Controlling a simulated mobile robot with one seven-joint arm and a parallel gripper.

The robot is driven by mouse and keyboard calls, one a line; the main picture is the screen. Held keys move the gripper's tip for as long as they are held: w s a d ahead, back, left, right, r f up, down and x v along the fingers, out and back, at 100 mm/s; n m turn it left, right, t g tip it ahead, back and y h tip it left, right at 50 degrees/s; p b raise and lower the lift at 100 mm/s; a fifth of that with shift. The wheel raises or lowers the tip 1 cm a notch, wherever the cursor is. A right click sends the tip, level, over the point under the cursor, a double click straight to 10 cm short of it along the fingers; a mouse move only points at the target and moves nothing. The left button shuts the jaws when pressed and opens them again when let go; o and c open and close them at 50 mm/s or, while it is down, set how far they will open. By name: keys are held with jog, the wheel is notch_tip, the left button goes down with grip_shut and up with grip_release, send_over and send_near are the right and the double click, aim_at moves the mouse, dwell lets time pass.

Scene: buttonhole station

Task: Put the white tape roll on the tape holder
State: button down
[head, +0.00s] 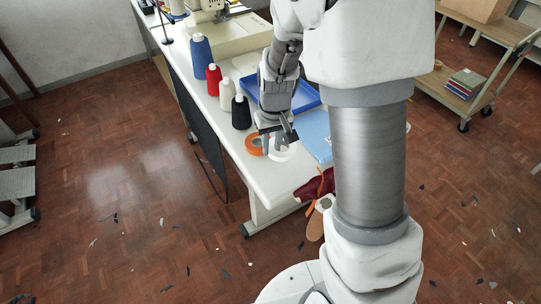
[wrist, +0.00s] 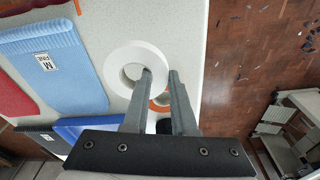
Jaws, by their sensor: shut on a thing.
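The white tape roll (head: 285,155) is at the near part of the white table, at my gripper's tips. In the wrist view the roll (wrist: 124,58) shows as a flat white ring. My gripper (wrist: 160,73) is shut on the roll's wall, with one finger in its hole and the other outside its rim. In the head view my gripper (head: 277,144) hides part of the roll. I cannot tell whether the roll touches the table. I cannot make out a tape holder in either view.
An orange tape roll (head: 254,144) lies just left of the white one. Thread cones, with a black one (head: 241,113) nearest, line the table's left edge. A blue tray (head: 304,96) and a light blue folded cloth (head: 316,131) lie to the right. Dark red cloth (head: 314,188) hangs at the near end.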

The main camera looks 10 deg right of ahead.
aim_at(271, 151)
jog(key=shift+a+f, duration=0.2)
jog(key=shift+f+b, duration=0.5)
jog(key=shift+f, duration=1.4)
jog(key=shift+f, duration=0.2)
jog(key=c, duration=0.7)
grip_release()
jog(key=shift+r, duration=0.1)
